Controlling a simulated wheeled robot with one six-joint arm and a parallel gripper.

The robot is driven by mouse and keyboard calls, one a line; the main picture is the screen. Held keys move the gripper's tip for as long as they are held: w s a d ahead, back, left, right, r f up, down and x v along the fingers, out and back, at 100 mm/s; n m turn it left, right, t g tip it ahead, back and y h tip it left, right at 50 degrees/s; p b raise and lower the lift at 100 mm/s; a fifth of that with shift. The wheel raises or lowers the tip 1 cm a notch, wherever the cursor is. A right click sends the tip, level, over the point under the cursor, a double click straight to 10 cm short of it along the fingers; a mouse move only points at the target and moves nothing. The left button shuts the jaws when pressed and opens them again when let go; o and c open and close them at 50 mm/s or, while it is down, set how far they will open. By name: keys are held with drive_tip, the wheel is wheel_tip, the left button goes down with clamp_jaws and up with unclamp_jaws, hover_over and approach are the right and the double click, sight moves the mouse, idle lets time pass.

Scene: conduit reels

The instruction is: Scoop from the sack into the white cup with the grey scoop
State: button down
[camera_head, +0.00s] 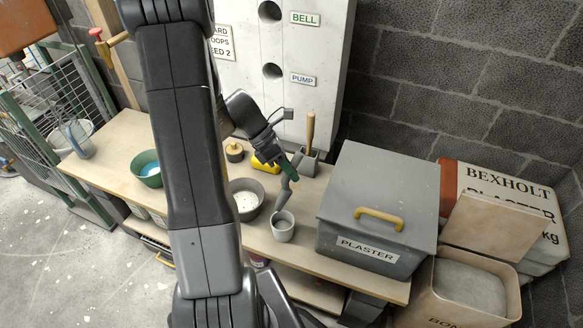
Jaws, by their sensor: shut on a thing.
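My gripper (284,150) is shut on the grey scoop (285,189), near its green handle part. The scoop hangs steeply tilted, its lower end close above the white cup (283,234); whether it touches the rim I cannot tell. What the scoop holds is not visible. The cup stands upright on the bench, looking pale grey. An open sack (459,308) marked "BON..." with a grey surface inside is at the bottom right, partly cut off. A printed "BEXHOLT PLASTER" sack (535,238) lies behind it.
A grey lidded plaster box (361,257) stands right of the cup. A grey bowl (246,213) of white material is just left. A wooden-handled tool (310,133), a yellow object (263,167) and a green bowl (147,175) are on the wooden bench (115,146). My arm hides the bench's middle.

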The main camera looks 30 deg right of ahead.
drive_tip(key=shift+s+d+r+n+t+y+p, duration=0.35)
drive_tip(key=shift+d+r+t+y+p, duration=0.25)
drive_tip(key=shift+p, duration=0.3)
drive_tip(key=s+d+f+n+t+y+p, duration=0.1)
drive_tip(key=d+f+n+t+y+p, duration=0.2)
drive_tip(key=y, duration=0.5)
drive_tip(key=d+n+t+p, duration=0.1)
drive_tip(key=d+t+p, duration=0.1)
drive_tip(key=t, duration=0.1)
drive_tip(key=shift+s+d+p, duration=0.2)
drive_tip(key=shift+d+p, duration=0.1)
drive_tip(key=shift+p, duration=0.05)
drive_tip(key=shift+r+n, duration=0.15)
drive_tip(key=shift+n, duration=0.1)
